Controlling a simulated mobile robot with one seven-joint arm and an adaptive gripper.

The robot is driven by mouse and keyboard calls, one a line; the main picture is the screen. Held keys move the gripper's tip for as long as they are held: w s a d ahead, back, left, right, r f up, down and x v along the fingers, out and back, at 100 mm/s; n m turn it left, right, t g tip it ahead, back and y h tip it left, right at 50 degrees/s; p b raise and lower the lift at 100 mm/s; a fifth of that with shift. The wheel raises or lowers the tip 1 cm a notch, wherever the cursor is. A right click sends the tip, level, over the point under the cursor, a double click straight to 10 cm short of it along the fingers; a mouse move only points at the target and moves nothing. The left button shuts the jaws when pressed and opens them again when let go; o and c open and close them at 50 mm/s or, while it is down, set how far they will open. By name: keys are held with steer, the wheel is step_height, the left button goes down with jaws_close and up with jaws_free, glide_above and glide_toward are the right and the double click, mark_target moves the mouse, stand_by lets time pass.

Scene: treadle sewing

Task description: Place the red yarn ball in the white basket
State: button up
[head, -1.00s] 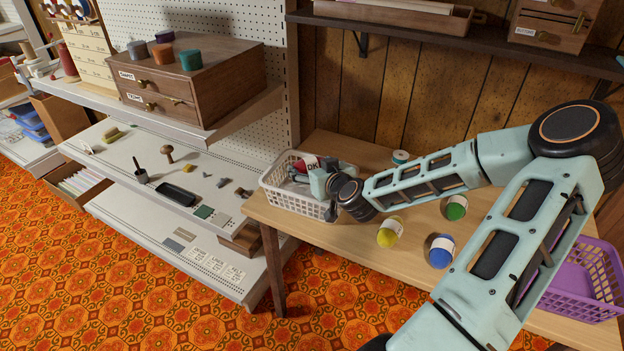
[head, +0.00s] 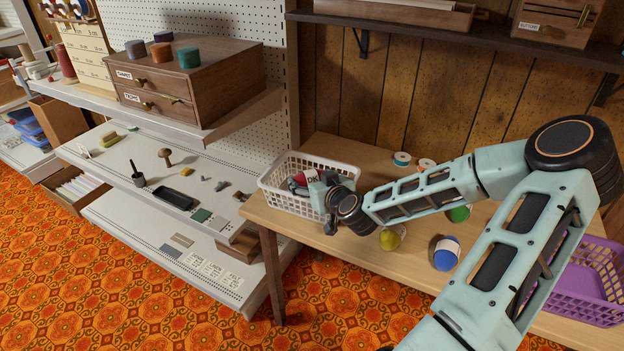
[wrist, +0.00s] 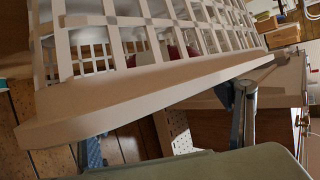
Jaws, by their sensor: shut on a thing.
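The white basket (head: 333,165) stands on the left end of the wooden table. Its lattice wall and rim (wrist: 150,95) fill much of the wrist view at close range. The red yarn ball (head: 298,181), with a pale label, shows at the basket's mouth, within its walls as seen from the head. My arm and the basket partly hide the fingers. Red and white patches of the ball (wrist: 176,52) show through the lattice in the wrist view. Whether it touches the basket floor is unclear.
A yellow yarn ball (head: 392,238), a blue one (head: 445,254) and a partly hidden green one (head: 459,213) are on the table beside my arm. Spools (head: 402,159) lie behind. A purple basket (head: 590,290) is at right. White shelving (head: 200,205) stands left of the table.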

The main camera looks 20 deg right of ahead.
steer(key=o, duration=1.1)
steer(key=shift+r, duration=0.1)
steer(key=shift+r+p, duration=0.6)
steer(key=shift+p, duration=0.05)
steer(key=p+v, duration=0.2)
steer(key=v, duration=0.1)
steer(key=p+v, duration=0.3)
steer(key=v, duration=0.1)
steer(key=d+p+v, duration=0.1)
steer(key=p+v, duration=0.1)
steer(key=v, duration=0.1)
steer(key=shift+r+p, duration=0.3)
steer(key=shift+r, duration=0.15)
steer(key=shift+s+a+p, duration=0.1)
steer(key=shift+p, duration=0.35)
